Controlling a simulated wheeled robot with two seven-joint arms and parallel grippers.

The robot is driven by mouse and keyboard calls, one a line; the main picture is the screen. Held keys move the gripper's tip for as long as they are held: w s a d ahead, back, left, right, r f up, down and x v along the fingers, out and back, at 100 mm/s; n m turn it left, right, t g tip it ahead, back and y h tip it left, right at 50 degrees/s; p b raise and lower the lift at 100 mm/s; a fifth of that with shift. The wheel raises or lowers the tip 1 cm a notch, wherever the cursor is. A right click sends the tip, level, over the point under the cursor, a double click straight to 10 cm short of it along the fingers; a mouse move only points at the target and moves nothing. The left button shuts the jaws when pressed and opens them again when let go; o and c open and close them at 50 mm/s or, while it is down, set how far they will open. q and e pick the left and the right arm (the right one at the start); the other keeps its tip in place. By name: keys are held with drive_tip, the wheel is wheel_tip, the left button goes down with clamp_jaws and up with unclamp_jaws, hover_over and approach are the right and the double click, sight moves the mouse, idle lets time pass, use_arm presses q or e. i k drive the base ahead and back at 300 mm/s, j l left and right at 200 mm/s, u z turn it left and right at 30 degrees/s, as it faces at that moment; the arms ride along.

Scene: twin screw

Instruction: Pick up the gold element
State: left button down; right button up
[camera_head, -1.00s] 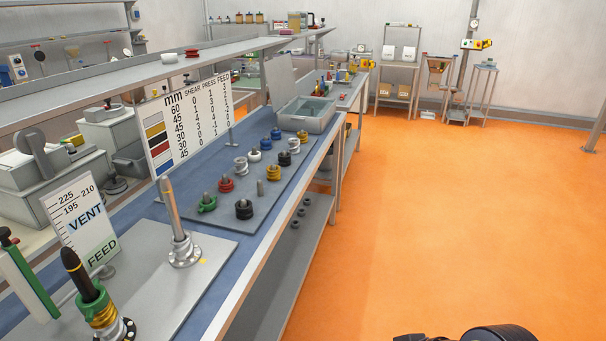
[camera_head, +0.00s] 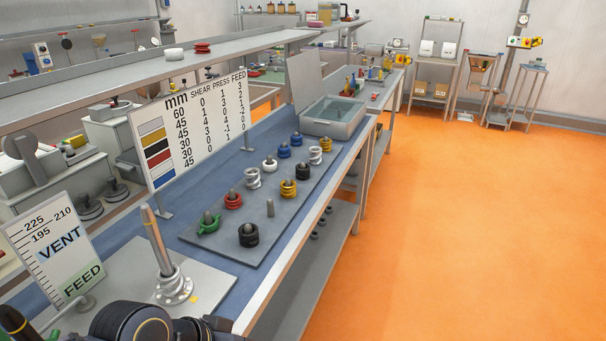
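A gold ring-shaped element (camera_head: 288,188) sits on a peg at the near right side of the grey peg board (camera_head: 225,247), in front of a black one. A second gold element (camera_head: 326,143) is at the board's far right corner. Dark rounded parts of one of my arms (camera_head: 150,325) show at the bottom edge, left of the middle. No gripper fingers show, so neither gripper is in view. Both gold elements are apart from my arm.
Other elements on the board are red (camera_head: 233,201), green (camera_head: 208,225), black (camera_head: 248,235), white, blue and silver. A screw shaft (camera_head: 157,240) stands upright at the near end. A grey bin (camera_head: 335,118) is beyond the board. The orange floor is clear.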

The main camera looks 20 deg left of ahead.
sight(290, 192)
drive_tip(key=i, duration=2.4)
drive_tip(key=i+u, duration=0.15)
drive_tip(key=i, duration=0.4)
drive_tip(key=i+l+u, duration=0.15)
drive_tip(key=i, duration=0.4)
drive_tip(key=u, duration=5.1)
